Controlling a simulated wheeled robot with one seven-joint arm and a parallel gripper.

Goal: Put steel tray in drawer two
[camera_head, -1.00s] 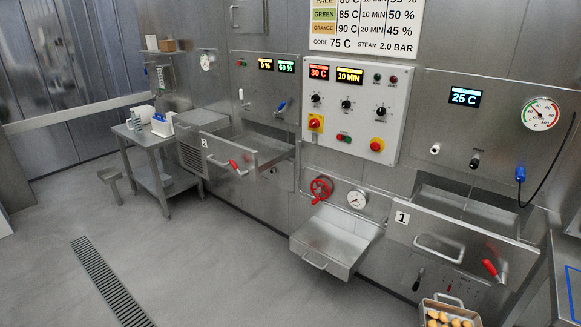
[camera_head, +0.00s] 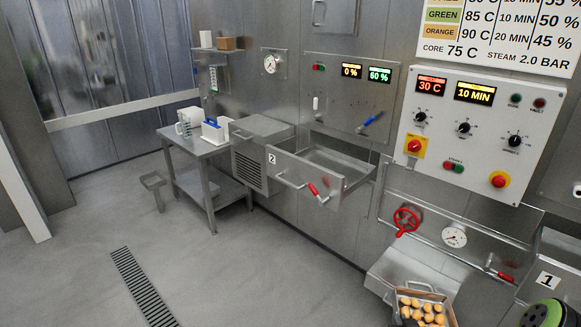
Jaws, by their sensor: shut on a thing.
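The steel tray (camera_head: 452,316) shows at the bottom edge, right of centre, with several round golden pasta pieces in it and a handle at its far side. Its near part is cut off by the frame. Drawer two (camera_head: 295,172) is pulled out from the wall unit at the centre, its front marked "2", with a bar handle and a red-gripped lever. Its inside (camera_head: 335,160) looks empty. The tray is in front of the drawer, to its lower right, and apart from it. My gripper is out of the frame, so its hold on the tray is hidden.
A steel hopper with a handle (camera_head: 405,270) juts out below the red valve wheel (camera_head: 406,220). Drawer one (camera_head: 540,290) is at the right edge, partly behind my green and black arm joint. A side table (camera_head: 190,145) stands at left.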

